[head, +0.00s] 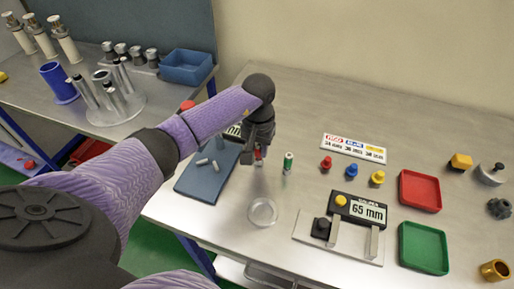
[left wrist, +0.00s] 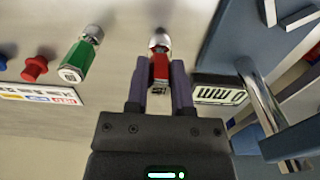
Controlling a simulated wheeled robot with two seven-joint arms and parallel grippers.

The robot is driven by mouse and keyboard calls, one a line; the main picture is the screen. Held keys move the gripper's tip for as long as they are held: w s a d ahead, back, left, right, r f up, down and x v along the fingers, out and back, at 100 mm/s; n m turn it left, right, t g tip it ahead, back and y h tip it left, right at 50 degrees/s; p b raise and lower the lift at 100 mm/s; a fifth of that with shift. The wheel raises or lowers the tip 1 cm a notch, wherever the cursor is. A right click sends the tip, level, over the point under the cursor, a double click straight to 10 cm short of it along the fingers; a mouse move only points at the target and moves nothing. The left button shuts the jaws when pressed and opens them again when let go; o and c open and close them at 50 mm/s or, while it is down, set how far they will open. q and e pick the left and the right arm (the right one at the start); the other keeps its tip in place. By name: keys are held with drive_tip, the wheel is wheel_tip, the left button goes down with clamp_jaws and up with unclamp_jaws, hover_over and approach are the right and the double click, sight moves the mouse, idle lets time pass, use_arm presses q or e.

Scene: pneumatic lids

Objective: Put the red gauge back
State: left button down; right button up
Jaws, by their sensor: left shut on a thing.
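My left gripper (head: 258,152) is over the near left part of the steel table, and its fingers also show in the left wrist view (left wrist: 160,88). It is shut on the red gauge (left wrist: 160,68), a small red piece with a silver rounded end and a pale marked end. In the head view only a bit of the red gauge (head: 259,159) shows below the fingers. I cannot tell whether it touches the table. A similar green gauge (head: 288,164) stands just to the right; it also shows in the left wrist view (left wrist: 77,60). My right gripper is not in view.
A blue fixture (head: 200,184) with a display is close on the left. A clear dish (head: 262,211) and a "65 mm" measuring device (head: 368,211) are nearer. Red, blue and yellow pegs (head: 352,171) stand by a label card (head: 353,148). Red (head: 437,194) and green (head: 424,250) trays are right.

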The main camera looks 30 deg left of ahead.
sight(258, 146)
use_arm(q)
drive_tip(key=shift+f, duration=0.25)
drive_tip(key=shift+f, duration=0.2)
drive_tip(key=shift+c, duration=2.4)
unclamp_jaws()
drive_tip(key=shift+r, duration=0.1)
drive_tip(key=shift+r, duration=0.2)
wheel_tip(258, 146, up, 12)
drive_tip(key=p, duration=0.1)
